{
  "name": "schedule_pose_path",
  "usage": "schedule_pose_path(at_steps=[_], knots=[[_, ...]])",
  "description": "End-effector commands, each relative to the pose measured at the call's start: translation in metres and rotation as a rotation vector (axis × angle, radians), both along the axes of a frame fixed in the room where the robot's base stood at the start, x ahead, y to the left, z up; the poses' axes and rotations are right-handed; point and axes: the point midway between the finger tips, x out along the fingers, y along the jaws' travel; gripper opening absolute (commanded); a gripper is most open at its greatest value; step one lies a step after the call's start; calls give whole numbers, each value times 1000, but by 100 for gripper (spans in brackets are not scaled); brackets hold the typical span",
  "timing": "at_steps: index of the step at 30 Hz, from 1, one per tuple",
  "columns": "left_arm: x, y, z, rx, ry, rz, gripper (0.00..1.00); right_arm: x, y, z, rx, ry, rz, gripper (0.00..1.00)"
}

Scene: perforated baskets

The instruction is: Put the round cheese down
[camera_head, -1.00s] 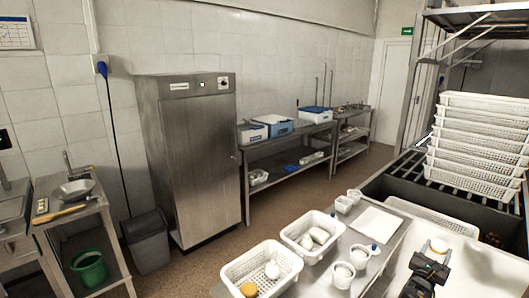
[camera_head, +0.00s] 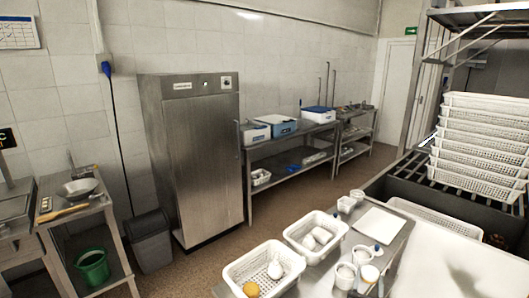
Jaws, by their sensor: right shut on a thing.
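A pale, cream-coloured round cheese (camera_head: 370,273) shows at the bottom of the head view, just right of a small white tub. My right gripper (camera_head: 373,284) is shut on it, over the steel table. Only a small dark part of this gripper shows, because the frame's lower edge cuts it off. I cannot tell whether the cheese touches the table. My left gripper is not in view.
A white perforated basket (camera_head: 233,272) holds a yellow-orange round piece and white pieces. A second basket (camera_head: 290,236) behind it holds white pieces. Small white tubs (camera_head: 346,276) stand beside the cheese. A white board (camera_head: 381,223) lies farther back. Stacked baskets (camera_head: 480,148) stand at right.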

Motion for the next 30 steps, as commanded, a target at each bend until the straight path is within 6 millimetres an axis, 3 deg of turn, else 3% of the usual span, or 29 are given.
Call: schedule_pose_path(at_steps=[1, 6, 9, 14, 15, 21, 27, 30], knots=[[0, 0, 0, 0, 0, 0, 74, -17, 30, -2, 1, 1, 49, 28], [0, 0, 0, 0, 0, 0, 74, -72, 118, 8, 0, -1, 197, 28], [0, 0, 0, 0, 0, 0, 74, -106, 160, 21, -2, -2, 266, 28], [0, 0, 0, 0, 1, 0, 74, -150, 203, 45, 1, -3, 339, 28], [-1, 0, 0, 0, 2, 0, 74, -166, 215, 54, 7, -2, 359, 28], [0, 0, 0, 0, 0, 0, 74, -221, 249, 97, 5, -1, 420, 28], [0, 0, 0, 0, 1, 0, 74, -255, 258, 130, 3, -2, 442, 28], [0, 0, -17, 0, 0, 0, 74, -254, 258, 113, -2, -1, 442, 28]])
